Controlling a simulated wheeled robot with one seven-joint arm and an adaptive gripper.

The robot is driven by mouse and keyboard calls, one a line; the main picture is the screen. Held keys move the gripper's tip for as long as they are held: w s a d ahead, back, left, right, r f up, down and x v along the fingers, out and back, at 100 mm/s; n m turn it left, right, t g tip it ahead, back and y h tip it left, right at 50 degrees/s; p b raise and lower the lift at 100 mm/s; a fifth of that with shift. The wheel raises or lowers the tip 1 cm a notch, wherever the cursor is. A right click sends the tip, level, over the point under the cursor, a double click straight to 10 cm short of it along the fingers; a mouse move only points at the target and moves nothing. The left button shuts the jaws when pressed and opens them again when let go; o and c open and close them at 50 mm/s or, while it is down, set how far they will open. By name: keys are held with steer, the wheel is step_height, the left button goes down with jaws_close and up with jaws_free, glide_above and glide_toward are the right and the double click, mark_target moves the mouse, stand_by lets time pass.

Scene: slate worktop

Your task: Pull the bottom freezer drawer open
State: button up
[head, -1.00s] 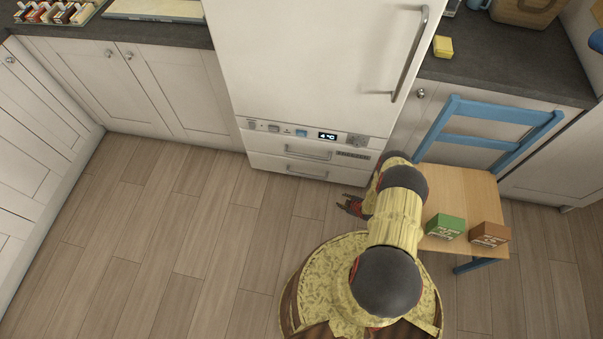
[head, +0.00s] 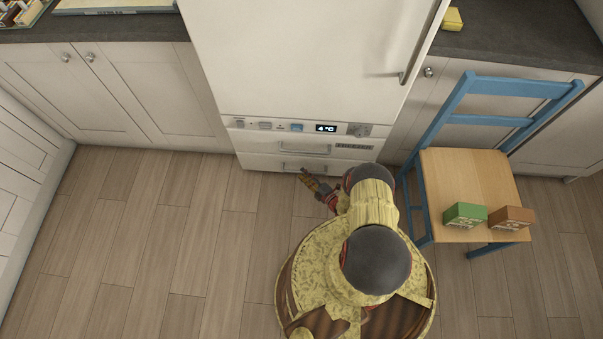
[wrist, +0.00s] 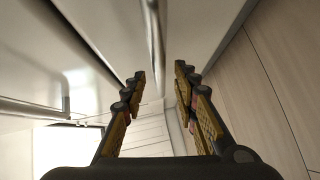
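The white fridge-freezer stands ahead, with two low drawers under its control panel (head: 265,125). The bottom freezer drawer (head: 258,163) looks shut, flush with the drawer above. Its metal bar handle (head: 318,169) runs across its front. My gripper (head: 306,177) is low in front of this handle, pointing up and left in the head view. In the wrist view my gripper (wrist: 160,80) is open and empty. A metal bar (wrist: 154,40), seemingly the bottom handle, runs lengthwise in line with the gap between the fingers. I cannot tell whether it touches them.
The upper drawer handle (head: 305,149) lies just above. A blue chair with a wooden seat (head: 465,165) stands close on the right, holding a green box (head: 464,214) and a brown box (head: 511,217). The plank floor (head: 160,225) to the left is clear.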

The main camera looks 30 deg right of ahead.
steer(key=shift+x, duration=1.3)
steer(key=shift+c, duration=1)
jaws_close()
